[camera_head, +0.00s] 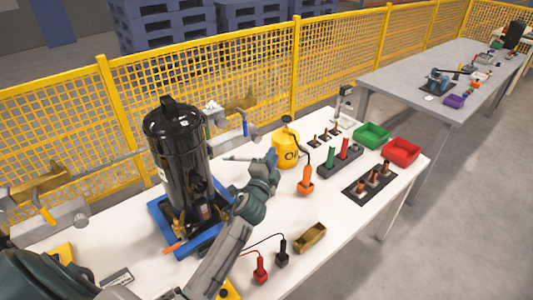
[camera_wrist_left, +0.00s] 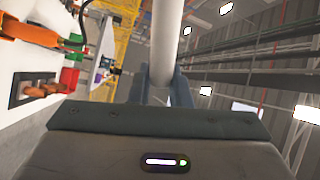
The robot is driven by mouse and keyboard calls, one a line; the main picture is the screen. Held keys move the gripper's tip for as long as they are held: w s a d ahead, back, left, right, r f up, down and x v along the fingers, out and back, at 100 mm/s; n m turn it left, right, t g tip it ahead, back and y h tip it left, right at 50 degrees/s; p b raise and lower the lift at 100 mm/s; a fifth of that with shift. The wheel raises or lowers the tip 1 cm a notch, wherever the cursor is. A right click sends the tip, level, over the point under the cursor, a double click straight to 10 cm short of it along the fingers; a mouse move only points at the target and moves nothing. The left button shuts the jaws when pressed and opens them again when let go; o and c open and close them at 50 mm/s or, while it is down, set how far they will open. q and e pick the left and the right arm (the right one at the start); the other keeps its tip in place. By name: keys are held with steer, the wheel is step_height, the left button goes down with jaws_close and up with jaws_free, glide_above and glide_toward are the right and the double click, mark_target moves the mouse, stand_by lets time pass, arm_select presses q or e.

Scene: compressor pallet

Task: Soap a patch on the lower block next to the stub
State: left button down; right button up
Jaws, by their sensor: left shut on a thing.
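My left gripper (camera_head: 268,158) is beside the black compressor (camera_head: 178,140), to its right and above the white table. It is shut on a pale grey rod-like thing (camera_wrist_left: 166,45), which fills the gap between the fingers in the left wrist view. In the head view a thin grey piece (camera_head: 238,158) points left from the gripper toward the compressor; I cannot tell whether its tip touches anything. A grey block with a blue lever (camera_head: 238,135) is behind the gripper. Another grey block (camera_head: 50,222) is at the left. I cannot identify the stub or see soap. My right gripper is not in view.
The compressor stands on a blue pallet (camera_head: 197,242). A yellow canister (camera_head: 286,148), an orange tool (camera_head: 305,181), green (camera_head: 371,135) and red (camera_head: 401,151) bins stand to the right. Red (camera_head: 261,268) and black (camera_head: 282,252) probes and a brass-coloured tray (camera_head: 311,237) lie near the front edge.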

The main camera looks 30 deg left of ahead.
arm_select(q)
steer(key=shift+s+d, duration=0.35)
steer(key=shift+d, duration=0.55)
steer(key=d, duration=0.1)
steer(key=s+d, duration=0.1)
steer(key=shift+s+d, duration=0.1)
steer(key=shift+d, duration=0.3)
steer(key=shift+a, duration=0.15)
steer(key=w+a, duration=0.3)
steer(key=a, duration=0.3)
steer(key=shift+a, duration=0.35)
steer(key=shift+w+a+b, duration=0.25)
steer(key=shift+a+b, duration=0.15)
steer(key=shift+a, duration=0.3)
stand_by(0.8)
